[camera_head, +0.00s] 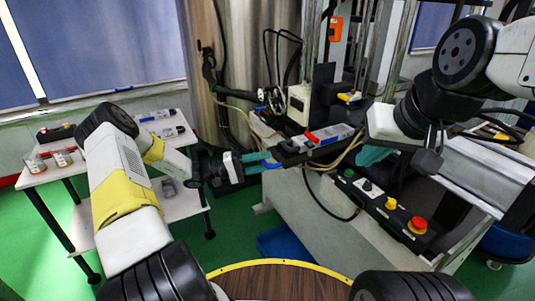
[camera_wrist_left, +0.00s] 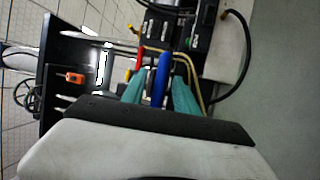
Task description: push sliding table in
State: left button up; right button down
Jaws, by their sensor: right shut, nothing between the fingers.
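The sliding table (camera_head: 290,160) is a dark plate on the machine, carrying a grey metal block (camera_head: 330,132) with a red part. A blue handle (camera_head: 271,165) sticks out at its left end; it also shows in the left wrist view (camera_wrist_left: 160,82). My left gripper (camera_head: 262,162) is at this handle, its teal fingers on either side of it (camera_wrist_left: 161,85). I cannot tell whether they press on it. My right gripper (camera_head: 372,155) is shut and empty beside the machine front, partly hidden by its own wrist.
A control panel (camera_head: 385,203) with yellow and red buttons is under my right arm. A white side table (camera_head: 47,172) with small parts stands at the left. A blue bin (camera_head: 284,246) is on the green floor. A round wooden top (camera_head: 275,283) lies at the front.

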pick_arm(q)
jog(key=v, duration=0.8)
jog(key=shift+d, duration=0.15)
jog(key=x, duration=0.7)
jog(key=shift+w+d+r, duration=0.1)
jog(key=shift+d+r, duration=0.05)
jog(key=shift+d, duration=0.25)
dwell(0.4)
jog(key=shift+c, duration=0.3)
grip_shut()
